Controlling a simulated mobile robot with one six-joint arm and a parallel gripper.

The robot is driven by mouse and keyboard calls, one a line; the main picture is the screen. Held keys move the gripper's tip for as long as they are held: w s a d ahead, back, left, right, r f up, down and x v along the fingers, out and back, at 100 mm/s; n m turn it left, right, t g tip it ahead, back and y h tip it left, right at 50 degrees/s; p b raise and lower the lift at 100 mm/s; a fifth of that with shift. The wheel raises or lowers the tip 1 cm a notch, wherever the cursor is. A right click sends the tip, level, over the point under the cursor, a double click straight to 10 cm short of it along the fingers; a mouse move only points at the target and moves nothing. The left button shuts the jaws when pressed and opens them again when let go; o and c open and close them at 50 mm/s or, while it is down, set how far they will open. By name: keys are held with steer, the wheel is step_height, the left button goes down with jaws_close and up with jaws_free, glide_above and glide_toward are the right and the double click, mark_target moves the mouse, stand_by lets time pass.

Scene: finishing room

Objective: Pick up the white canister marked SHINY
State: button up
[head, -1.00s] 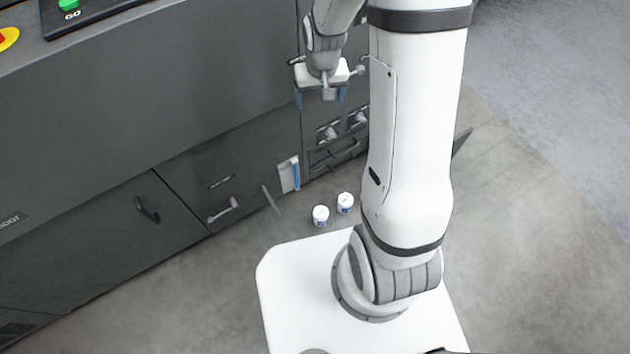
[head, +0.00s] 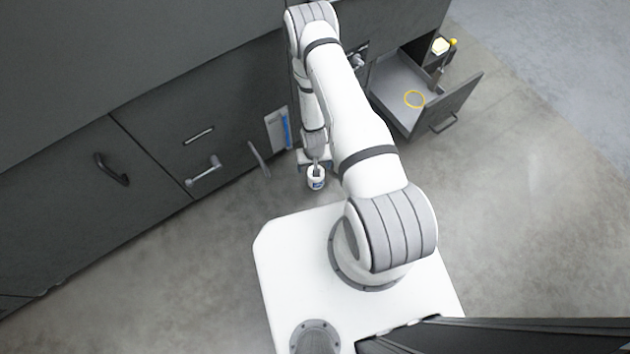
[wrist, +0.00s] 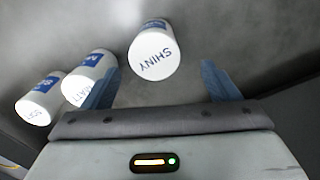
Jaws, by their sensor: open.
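The white canister marked SHINY (wrist: 153,54) shows its lettered end in the wrist view, with a blue label on its side. My gripper (wrist: 158,68) is open, its blue fingers either side of the canister's near end and apart from it; nothing is held. Whether the canister is truly between the fingers in depth is unclear. In the head view my gripper (head: 315,160) is low, by the cabinet front. A white canister (head: 316,182) shows just below it; its marking is too small to read there.
In the wrist view, a MATT canister (wrist: 88,72) stands close to the left finger, which partly covers it. A canister apparently marked SOFT (wrist: 42,97) is further left. Grey floor (head: 530,190) is clear.

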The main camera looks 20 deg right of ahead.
mark_target(315, 183)
steer(key=f, duration=0.2)
steer(key=f+b, duration=0.1)
steer(key=shift+s+f, duration=0.25)
steer(key=shift+s, duration=0.05)
steer(key=f, duration=0.1)
steer(key=f+b, duration=0.1)
steer(key=f, duration=0.1)
steer(key=f+b, duration=0.1)
steer(key=f, duration=0.1)
steer(key=shift+d+f, duration=0.25)
steer(key=shift+d, duration=0.05)
steer(key=shift+w+r, duration=0.1)
steer(key=shift+c, duration=0.4)
steer(key=c, duration=1.2)
